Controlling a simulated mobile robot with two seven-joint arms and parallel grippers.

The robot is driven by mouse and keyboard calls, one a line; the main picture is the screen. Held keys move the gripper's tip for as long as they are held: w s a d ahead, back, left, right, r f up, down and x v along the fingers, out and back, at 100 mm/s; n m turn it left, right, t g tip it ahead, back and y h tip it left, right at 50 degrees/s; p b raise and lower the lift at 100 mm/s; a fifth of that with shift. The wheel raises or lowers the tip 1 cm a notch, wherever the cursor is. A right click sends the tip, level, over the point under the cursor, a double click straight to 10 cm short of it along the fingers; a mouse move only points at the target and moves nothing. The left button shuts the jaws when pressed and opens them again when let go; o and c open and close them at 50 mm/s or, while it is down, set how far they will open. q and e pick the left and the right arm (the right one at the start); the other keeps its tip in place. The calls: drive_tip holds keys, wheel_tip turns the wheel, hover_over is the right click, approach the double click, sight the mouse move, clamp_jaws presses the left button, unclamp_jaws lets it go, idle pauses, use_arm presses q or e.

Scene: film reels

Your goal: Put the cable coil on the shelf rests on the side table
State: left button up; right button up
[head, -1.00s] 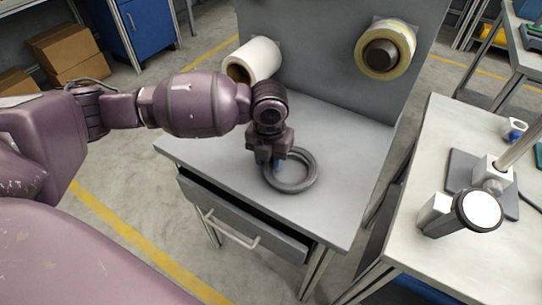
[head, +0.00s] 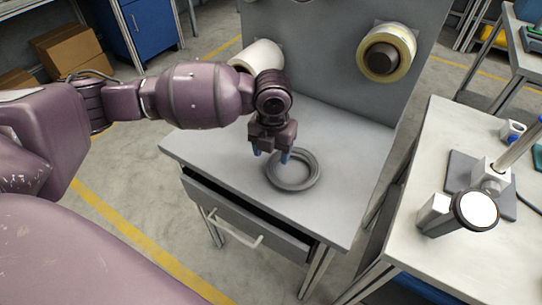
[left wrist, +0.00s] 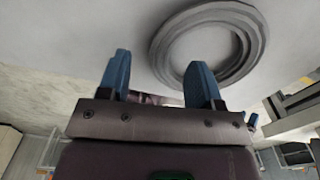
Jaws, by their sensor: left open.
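The cable coil (head: 293,187) is a dark grey ring lying flat on the grey table (head: 335,215) with a back panel. My left gripper (head: 271,153) is above the coil's far left side, pointing down. It is open, its two blue fingers apart with nothing between them. In the left wrist view the coil (left wrist: 162,45) lies beyond the open fingers (left wrist: 158,82), and the right finger overlaps its edge in the picture. My right gripper is not in view.
The back panel (head: 325,60) carries a white roll (head: 257,54) and a yellowish roll (head: 387,52). The table's drawer (head: 240,215) is partly open. A pale bench (head: 400,265) with a stand-mounted device (head: 462,212) is at right. The table's front right is clear.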

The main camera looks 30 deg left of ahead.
use_arm(q)
wheel_tip(320, 180, up, 9)
drive_tip(key=p, duration=0.2)
drive_tip(key=shift+r, duration=0.2)
idle(0.4)
